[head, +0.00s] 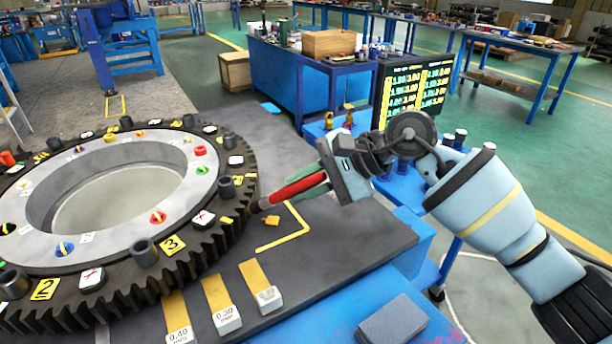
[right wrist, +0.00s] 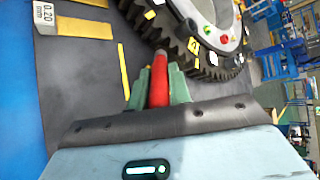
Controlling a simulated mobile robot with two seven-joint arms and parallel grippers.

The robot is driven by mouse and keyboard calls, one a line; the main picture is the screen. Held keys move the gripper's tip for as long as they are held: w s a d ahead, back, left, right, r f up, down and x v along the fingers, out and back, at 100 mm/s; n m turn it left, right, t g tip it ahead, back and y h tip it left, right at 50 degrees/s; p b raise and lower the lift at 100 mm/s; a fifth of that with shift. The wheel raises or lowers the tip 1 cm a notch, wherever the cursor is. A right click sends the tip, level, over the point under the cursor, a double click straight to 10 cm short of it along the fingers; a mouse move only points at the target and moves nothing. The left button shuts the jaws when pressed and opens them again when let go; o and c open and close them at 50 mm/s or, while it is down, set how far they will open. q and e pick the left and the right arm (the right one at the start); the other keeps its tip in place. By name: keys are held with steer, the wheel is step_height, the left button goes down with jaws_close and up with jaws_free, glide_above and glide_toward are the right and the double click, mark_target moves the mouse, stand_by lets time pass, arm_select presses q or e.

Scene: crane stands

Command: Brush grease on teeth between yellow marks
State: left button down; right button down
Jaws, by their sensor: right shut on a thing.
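A large dark toothed gear ring (head: 215,265) lies flat at the left of the head view, with a pale inner ring (head: 120,235). Yellow tags numbered 2 (head: 44,289) and 3 (head: 172,244) and small yellow marks (head: 226,220) sit on its top near the teeth. My right gripper (head: 303,186) has green fingers shut on a red-handled brush (head: 292,188). The brush's dark tip is at the gear's right-hand teeth; whether it touches them I cannot tell. In the right wrist view the red handle (right wrist: 160,80) points toward the teeth (right wrist: 182,45). My left gripper is not in view.
The dark bench top (head: 345,245) has a yellow corner line and labelled blocks (head: 227,318) near the gear. A grey block (head: 392,322) lies on the blue surface in front. A display board (head: 412,95) with numbers stands behind my right arm. Posts and caps stand on the gear.

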steer(key=shift+d, duration=0.1)
steer(key=shift+s, duration=0.25)
steer(key=shift+s+a+p, duration=0.2)
steer(key=shift+s+p, duration=0.35)
steer(key=shift+s, duration=1.05)
steer(key=d, duration=0.6)
steer(key=shift+s+b, duration=0.3)
steer(key=shift+s, duration=0.05)
